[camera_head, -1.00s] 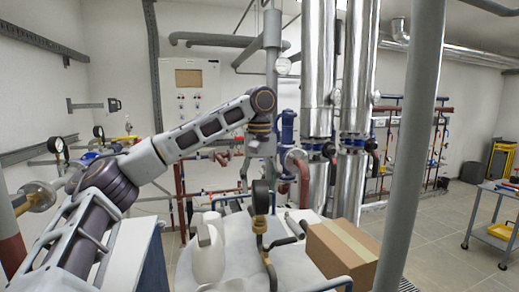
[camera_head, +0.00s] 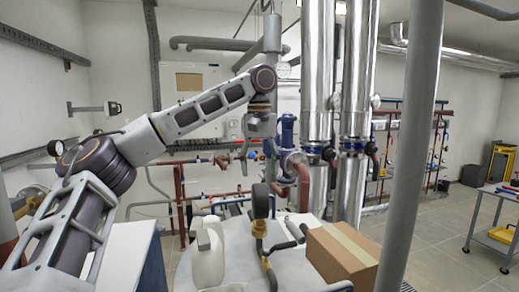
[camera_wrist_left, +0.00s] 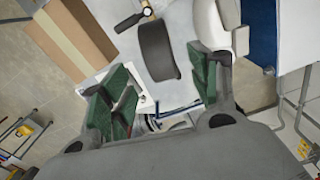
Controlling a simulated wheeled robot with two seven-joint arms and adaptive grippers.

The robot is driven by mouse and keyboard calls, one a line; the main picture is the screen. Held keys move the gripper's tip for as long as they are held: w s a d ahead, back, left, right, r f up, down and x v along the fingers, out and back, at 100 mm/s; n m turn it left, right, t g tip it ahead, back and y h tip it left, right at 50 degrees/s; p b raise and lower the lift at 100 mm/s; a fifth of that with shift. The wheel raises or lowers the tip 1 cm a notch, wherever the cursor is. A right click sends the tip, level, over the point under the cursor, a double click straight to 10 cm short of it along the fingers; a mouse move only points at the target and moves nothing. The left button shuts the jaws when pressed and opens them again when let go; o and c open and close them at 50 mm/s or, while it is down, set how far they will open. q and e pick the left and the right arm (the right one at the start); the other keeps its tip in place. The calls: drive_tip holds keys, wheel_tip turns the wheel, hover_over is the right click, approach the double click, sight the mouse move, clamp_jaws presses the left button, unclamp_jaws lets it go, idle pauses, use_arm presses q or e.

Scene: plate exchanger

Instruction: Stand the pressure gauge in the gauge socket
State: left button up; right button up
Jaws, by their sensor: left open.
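I cannot make out the gauge socket with certainty. My right gripper is not in view.
A white jug (camera_head: 208,258) stands left of the gauge and a cardboard box (camera_head: 342,255) right of it, on a light surface. Thick grey pipe (camera_head: 412,150) rises at the right. A blue pump (camera_head: 287,132) stands behind.

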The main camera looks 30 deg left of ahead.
use_arm(q)
drive_tip(key=shift+r, duration=2.35)
